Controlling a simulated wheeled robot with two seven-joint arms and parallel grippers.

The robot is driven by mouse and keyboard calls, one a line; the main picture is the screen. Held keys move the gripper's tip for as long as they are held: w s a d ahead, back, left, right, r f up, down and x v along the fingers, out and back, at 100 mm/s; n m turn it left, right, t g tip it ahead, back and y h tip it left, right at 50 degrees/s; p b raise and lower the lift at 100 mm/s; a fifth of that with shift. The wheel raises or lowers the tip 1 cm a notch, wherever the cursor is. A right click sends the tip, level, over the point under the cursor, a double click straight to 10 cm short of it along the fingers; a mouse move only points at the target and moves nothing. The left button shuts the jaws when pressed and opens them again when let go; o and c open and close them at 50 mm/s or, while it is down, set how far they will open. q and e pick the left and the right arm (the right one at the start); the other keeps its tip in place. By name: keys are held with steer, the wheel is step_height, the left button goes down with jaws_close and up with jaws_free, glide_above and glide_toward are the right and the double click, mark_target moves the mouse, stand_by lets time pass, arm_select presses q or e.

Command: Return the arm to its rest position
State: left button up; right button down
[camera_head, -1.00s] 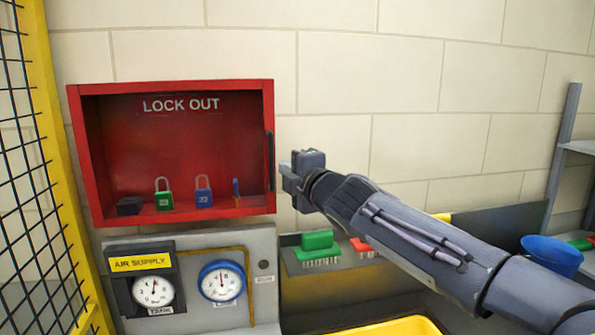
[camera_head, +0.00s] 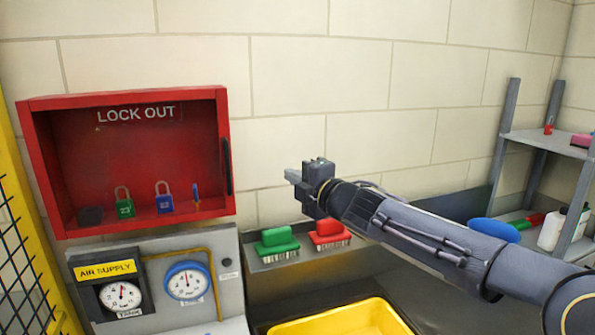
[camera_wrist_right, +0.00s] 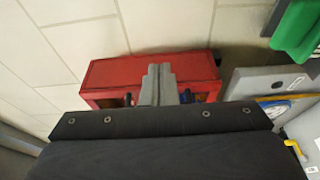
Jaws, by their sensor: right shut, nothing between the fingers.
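My right gripper (camera_head: 292,177) is in the middle of the head view, in front of the wall and to the right of the red lock-out box. It is shut and empty. In the right wrist view its fingers (camera_wrist_right: 159,84) are together, with the red box (camera_wrist_right: 110,75) beyond them. My right arm reaches in from the lower right of the head view. My left gripper is not in view.
The red lock-out box (camera_head: 50,160) holds a green padlock (camera_head: 124,208) and a blue padlock (camera_head: 164,203). Gauges sit below it. A green brush (camera_head: 277,241) and a red brush (camera_head: 329,234) lie on a ledge near a yellow bin (camera_head: 345,322). Grey shelves (camera_head: 545,140) stand at right.

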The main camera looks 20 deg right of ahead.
steer(key=s+d+f+m+g+h+b, duration=0.1)
steer(key=s+d+f+m+g+h, duration=0.25)
steer(key=s+f+m, duration=0.45)
steer(key=s+d+f+m+g+h+b, duration=0.25)
steer(key=s+d+f+m, duration=0.35)
steer(key=s, duration=0.4)
steer(key=s+a+f+m+g+y, duration=0.2)
steer(key=s+a+f+m, duration=0.2)
steer(key=s+f, duration=0.4)
steer(key=s+a+f+m+g+y, duration=0.2)
steer(key=s+f, duration=0.6)
steer(key=s, duration=0.4)
steer(key=a+m+g, duration=0.1)
steer(key=a+m, duration=0.1)
steer(key=m, duration=0.1)
steer(key=shift+s+a+f+m+b, duration=0.2)
steer(key=shift+s+f+m+b, duration=0.1)
steer(key=shift+s+b, duration=0.1)
steer(key=shift+w, duration=0.1)
